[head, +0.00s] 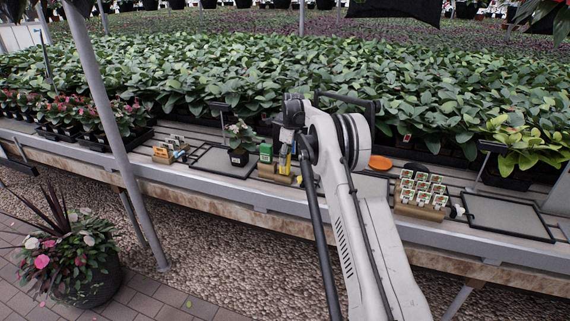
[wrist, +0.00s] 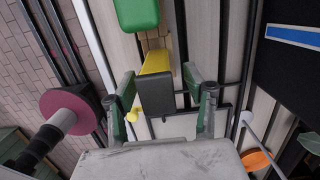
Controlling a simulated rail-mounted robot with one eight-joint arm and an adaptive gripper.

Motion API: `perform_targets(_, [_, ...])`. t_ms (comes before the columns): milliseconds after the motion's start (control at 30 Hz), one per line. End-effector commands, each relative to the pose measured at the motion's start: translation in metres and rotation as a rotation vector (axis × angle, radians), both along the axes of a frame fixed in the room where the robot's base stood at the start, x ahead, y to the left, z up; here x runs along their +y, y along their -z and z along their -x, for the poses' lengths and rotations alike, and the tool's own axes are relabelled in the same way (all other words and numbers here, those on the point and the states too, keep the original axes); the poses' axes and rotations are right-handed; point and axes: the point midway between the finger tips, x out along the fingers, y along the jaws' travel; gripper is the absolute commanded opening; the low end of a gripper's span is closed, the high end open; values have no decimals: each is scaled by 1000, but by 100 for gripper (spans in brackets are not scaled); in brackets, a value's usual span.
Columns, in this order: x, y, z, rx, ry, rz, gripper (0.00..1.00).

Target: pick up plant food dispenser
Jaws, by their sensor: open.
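My gripper (wrist: 166,92) is open, with its two dark green fingers spread apart in the wrist view. Between and just beyond them are a yellow object (wrist: 157,62) and a black blocky part (wrist: 157,92); I cannot tell whether these are one item, the plant food dispenser. The yellow object also shows upright in the head view (head: 284,160), on the bench beneath my wrist. A green container (wrist: 137,14) lies beyond the fingers in the wrist view; a green box (head: 265,153) stands left of the yellow object in the head view. My arm hides part of the bench.
An orange disc (head: 380,162) and a rack of small cartons (head: 421,188) are to the right. Dense foliage fills the bench behind. A post (head: 112,125) stands at the left.

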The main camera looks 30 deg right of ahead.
Motion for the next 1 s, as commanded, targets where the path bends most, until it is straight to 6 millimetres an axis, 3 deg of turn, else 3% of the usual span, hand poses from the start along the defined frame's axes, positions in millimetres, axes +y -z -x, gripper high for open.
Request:
perform_targets(200, [5,31,-3,0,0,0,48])
perform_targets(467, [6,36,-3,0,-1,0,48])
perform_targets(833, [6,36,-3,0,-1,0,1])
perform_targets(1000, [6,36,-3,0,-1,0,0])
